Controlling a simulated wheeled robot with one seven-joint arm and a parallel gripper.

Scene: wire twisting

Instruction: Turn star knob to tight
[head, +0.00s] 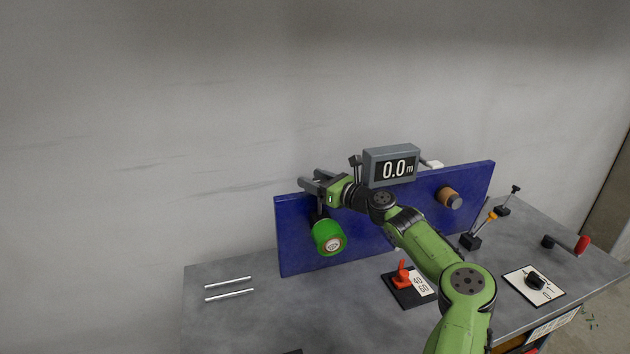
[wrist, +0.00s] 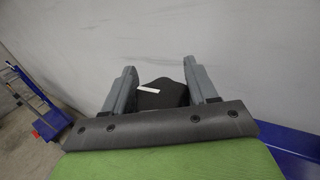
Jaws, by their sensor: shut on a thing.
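The star knob (wrist: 163,95) is a black lobed piece with a white mark on it. In the wrist view it sits between the two grey fingers of my gripper (wrist: 159,70), which are shut on it. In the head view my gripper (head: 310,180) is at the upper left edge of the blue panel (head: 380,230), above the green spool (head: 328,238). A dark part shows just below the fingers there, but I cannot tell whether it is the knob. Which way the white mark's setting reads is not clear.
A display reading 0.0 m (head: 391,167) stands close to my wrist. A brown spool (head: 449,198) is on the panel's right. A red switch (head: 403,276), a black dial on a white plate (head: 534,284) and two silver rods (head: 229,289) are on the grey table (head: 260,325).

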